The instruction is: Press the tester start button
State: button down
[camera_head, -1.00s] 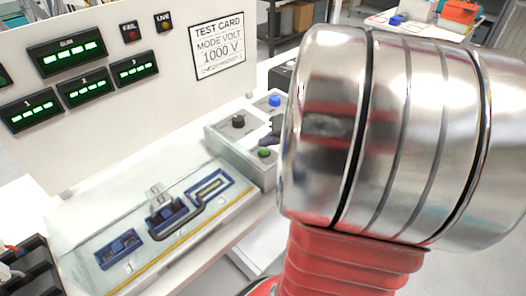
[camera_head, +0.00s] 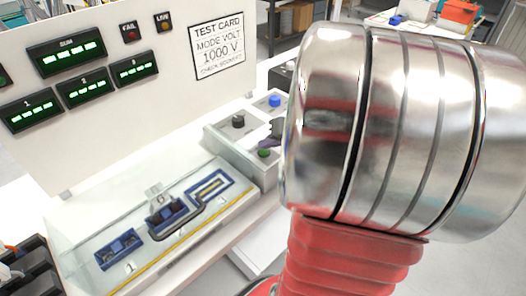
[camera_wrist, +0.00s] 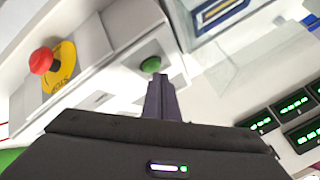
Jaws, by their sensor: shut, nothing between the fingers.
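In the head view my gripper (camera_head: 275,133) is mostly hidden behind my silver wrist. A black knob (camera_head: 238,121) and a blue button (camera_head: 274,101) stand on the box top.
A red emergency stop (camera_wrist: 42,61) on a yellow disc is left in the wrist view. A clear-covered fixture (camera_head: 160,225) with blue sockets lies left of the box. The panel (camera_head: 130,110) behind has lit green displays and a test card (camera_head: 219,46).

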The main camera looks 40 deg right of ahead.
aim_at(267, 153)
jog(key=shift+f, duration=0.4)
dwell(0.8)
jog(key=shift+r, duration=0.85)
jog(key=shift+r, duration=2.5)
